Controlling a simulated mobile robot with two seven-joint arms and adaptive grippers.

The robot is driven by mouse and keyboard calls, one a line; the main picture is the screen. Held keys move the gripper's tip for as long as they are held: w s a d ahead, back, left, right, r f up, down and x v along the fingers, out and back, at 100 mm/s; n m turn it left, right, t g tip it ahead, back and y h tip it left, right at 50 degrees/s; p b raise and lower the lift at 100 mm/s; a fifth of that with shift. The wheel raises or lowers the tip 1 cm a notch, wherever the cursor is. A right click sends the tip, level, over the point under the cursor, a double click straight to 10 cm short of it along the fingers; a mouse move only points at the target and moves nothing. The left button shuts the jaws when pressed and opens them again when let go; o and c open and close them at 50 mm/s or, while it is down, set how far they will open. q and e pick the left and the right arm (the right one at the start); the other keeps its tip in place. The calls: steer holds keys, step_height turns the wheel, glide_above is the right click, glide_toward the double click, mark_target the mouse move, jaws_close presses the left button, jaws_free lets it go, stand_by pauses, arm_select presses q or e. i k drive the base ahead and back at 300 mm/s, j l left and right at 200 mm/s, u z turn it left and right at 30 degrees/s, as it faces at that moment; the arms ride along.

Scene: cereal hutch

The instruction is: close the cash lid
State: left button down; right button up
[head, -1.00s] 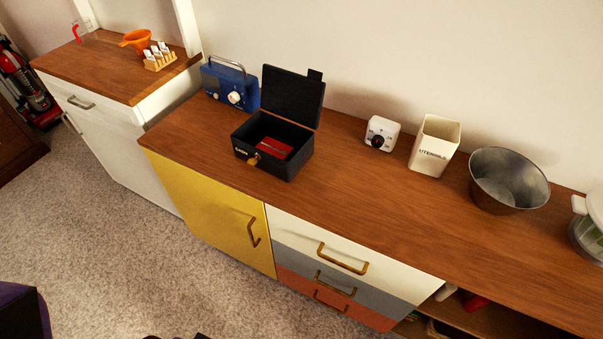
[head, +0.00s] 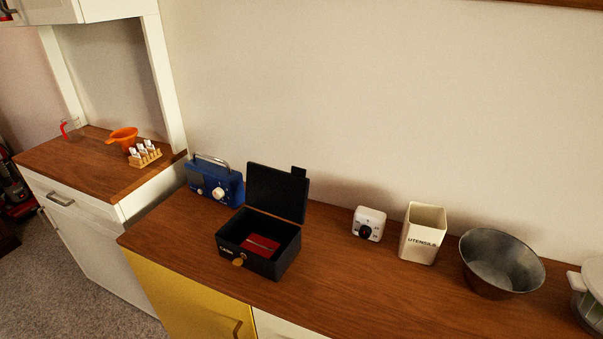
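The black cash box (head: 231,259) stands on the wooden counter, left of the picture's middle. Its lid (head: 277,192) is open, standing up and tilted slightly back at the rear of the box. A dark tab sticks up at the lid's top right corner. A red item (head: 260,247) lies inside the box. A brass-coloured lock piece (head: 239,262) is on the box's front. Neither of my grippers shows in the head view.
A blue radio (head: 214,184) stands behind and left of the box. To the right are a white timer (head: 369,224), a utensils holder (head: 423,233) and a metal bowl (head: 500,264). The counter (head: 345,285) is clear right of the box. A wall rises behind.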

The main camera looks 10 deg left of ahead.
mark_target(281, 194)
steer(key=i+j+z, duration=0.15)
steer(key=j+z, duration=0.15)
steer(key=z, duration=0.15)
steer(key=j+z, duration=0.45)
steer(key=i+l, duration=0.05)
steer(key=l, duration=0.05)
